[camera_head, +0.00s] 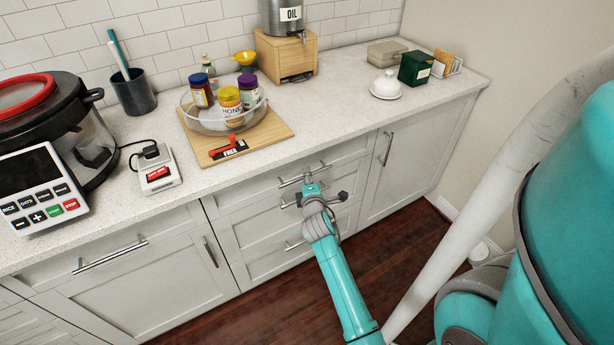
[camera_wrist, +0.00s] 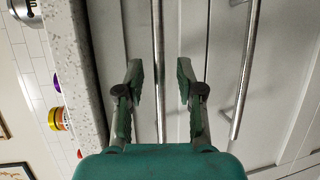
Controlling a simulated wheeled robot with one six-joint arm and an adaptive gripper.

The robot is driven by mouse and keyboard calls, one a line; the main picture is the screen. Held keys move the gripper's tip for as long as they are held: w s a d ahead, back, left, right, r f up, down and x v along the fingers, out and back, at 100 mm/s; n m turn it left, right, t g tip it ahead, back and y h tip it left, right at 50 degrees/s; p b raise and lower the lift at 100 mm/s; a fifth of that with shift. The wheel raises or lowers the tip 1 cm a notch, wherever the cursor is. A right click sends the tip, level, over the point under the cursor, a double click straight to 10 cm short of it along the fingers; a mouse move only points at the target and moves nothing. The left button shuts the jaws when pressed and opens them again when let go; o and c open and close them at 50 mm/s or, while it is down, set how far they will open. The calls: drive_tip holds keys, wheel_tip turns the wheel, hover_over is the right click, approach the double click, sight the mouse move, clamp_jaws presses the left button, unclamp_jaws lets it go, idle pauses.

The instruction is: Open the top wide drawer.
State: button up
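The top drawer (camera_head: 258,186) of the middle stack is a pale panel just under the counter, and it looks closed. Its long metal bar handle (camera_head: 290,182) is partly hidden by my gripper (camera_head: 309,182). In the wrist view, my gripper (camera_wrist: 160,70) is open, with one finger on each side of this bar handle (camera_wrist: 158,45). The bar runs up the picture through the gap, apparently clear of both fingers. I cannot tell how deep the bar sits between the fingers.
A lower drawer's handle (camera_wrist: 247,70) runs parallel, right of my gripper. A cabinet door (camera_head: 400,165) stands right of the stack and a wide front (camera_head: 130,290) stands left. The counter (camera_head: 330,125) overhangs above, holding a cutting board (camera_head: 265,140). The wooden floor (camera_head: 400,255) ahead is clear.

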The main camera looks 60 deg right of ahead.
drive_tip(key=shift+x, duration=0.8)
drive_tip(key=shift+c, duration=0.2)
clamp_jaws()
